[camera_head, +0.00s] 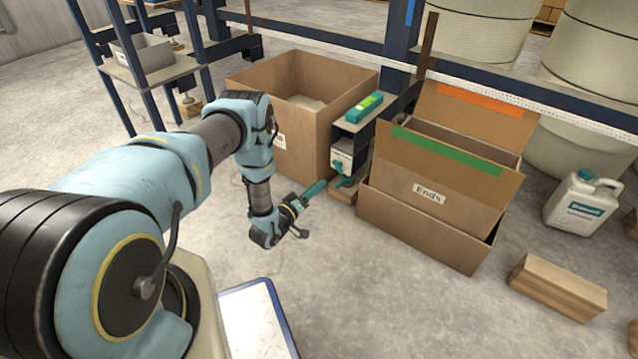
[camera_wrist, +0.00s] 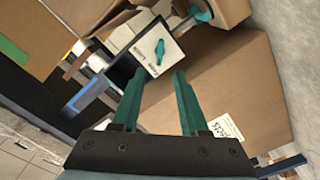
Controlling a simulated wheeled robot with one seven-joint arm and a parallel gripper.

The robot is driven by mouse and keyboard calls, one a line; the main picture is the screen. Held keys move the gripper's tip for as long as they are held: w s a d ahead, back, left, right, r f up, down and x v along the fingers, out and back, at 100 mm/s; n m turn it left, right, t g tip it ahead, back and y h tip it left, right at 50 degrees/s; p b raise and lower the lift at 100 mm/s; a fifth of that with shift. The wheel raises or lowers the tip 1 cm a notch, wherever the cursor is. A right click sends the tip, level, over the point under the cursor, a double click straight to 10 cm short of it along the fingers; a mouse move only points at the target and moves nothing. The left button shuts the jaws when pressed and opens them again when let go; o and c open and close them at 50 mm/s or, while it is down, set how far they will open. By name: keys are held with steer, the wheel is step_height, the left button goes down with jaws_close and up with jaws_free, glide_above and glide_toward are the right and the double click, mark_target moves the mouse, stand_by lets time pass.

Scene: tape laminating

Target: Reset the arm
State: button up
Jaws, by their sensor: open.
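My gripper (camera_head: 318,187) is at the end of my blue and black arm, near the middle of the head view. It is in front of a small shelf unit with a white panel (camera_head: 341,160). In the wrist view my gripper (camera_wrist: 158,85) shows two teal fingers spread apart with nothing between them. The white panel with a teal knob (camera_wrist: 159,52) lies beyond the fingertips. The fingers appear clear of it, but the exact gap is hard to tell.
A large open cardboard box (camera_head: 308,80) stands left of the shelf unit. A teal and yellow-green item (camera_head: 364,107) lies on top of the unit. Cardboard boxes labelled "Ends" (camera_head: 440,190) stand right. A white jug (camera_head: 582,205) and a wooden block (camera_head: 556,287) are on the floor.

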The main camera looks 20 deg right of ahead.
stand_by(0.3)
steer(key=w+a+r+y, duration=0.2)
steer(key=w+r+y, duration=0.1)
steer(key=w+r, duration=0.25)
steer(key=w+a+r+y, duration=0.3)
steer(key=w+r, duration=0.2)
steer(key=w, duration=0.1)
steer(key=a+r+y, duration=0.6)
steer(key=a+r, duration=0.7)
steer(key=a, duration=0.1)
steer(key=s+a+r+n+g+y+p, duration=0.1)
steer(key=s+a+r+g, duration=0.1)
steer(key=s+a+r, duration=0.55)
steer(key=s+a+r+g+y, duration=0.1)
steer(key=s+a+r+g, duration=0.2)
steer(key=s, duration=0.7)
steer(key=s+a+r+n+g+y+p, duration=0.1)
steer(key=s+a+r+g+y, duration=0.1)
steer(key=s+a+r, duration=0.5)
step_height(320, 180, up, 34)
steer(key=s+d+p, duration=0.1)
steer(key=p, duration=3.5)
steer(key=shift+p, duration=0.4)
